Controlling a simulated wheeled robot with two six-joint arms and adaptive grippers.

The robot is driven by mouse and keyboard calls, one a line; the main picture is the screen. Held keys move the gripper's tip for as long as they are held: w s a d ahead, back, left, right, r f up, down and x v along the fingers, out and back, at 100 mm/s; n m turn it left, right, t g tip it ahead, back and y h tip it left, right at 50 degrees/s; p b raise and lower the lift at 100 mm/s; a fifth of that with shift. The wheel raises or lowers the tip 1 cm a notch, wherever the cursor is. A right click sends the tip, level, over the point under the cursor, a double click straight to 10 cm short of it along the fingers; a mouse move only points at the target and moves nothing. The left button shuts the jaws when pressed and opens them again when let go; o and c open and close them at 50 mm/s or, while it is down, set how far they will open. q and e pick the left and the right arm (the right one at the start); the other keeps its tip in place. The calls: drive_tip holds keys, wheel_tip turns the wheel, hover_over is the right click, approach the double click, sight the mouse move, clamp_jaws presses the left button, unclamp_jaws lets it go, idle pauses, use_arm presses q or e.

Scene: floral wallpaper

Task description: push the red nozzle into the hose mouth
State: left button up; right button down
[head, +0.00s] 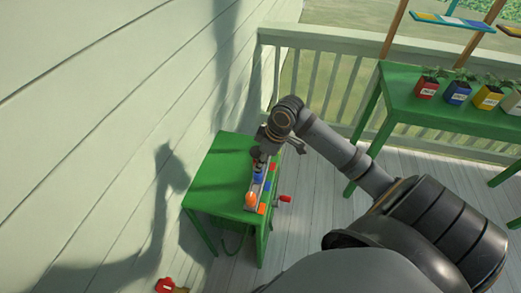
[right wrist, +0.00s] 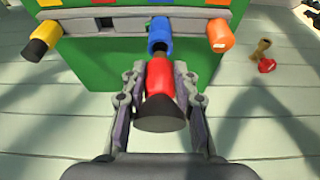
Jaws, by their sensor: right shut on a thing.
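The red nozzle (right wrist: 162,79) shows in the right wrist view with its wide dark end toward the camera. My right gripper (right wrist: 160,73) is shut on it from both sides. Its far end points at a blue piece (right wrist: 160,35) on a grey rack (right wrist: 130,24); I cannot tell whether they touch. In the head view my right gripper (head: 259,157) is over the far part of the rack and hides what it holds. I cannot clearly make out the hose mouth. My left gripper is not in view.
A yellow piece (right wrist: 43,40) and an orange piece (right wrist: 220,36) flank the blue one. The rack sits on a small green table (head: 218,172) near the white wall (head: 80,110). A red part (head: 165,285) lies on the floor. A green bench (head: 400,95) with potted plants stands right.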

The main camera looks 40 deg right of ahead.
drive_tip(key=shift+f+b, duration=0.75)
drive_tip(key=shift+f, duration=0.6)
drive_tip(key=c, duration=0.9)
unclamp_jaws()
drive_tip(key=shift+r, duration=0.1)
drive_tip(key=shift+c, duration=0.2)
drive_tip(key=shift+d+r, duration=0.1)
drive_tip(key=shift+r, duration=0.1)
drive_tip(key=v, duration=0.7)
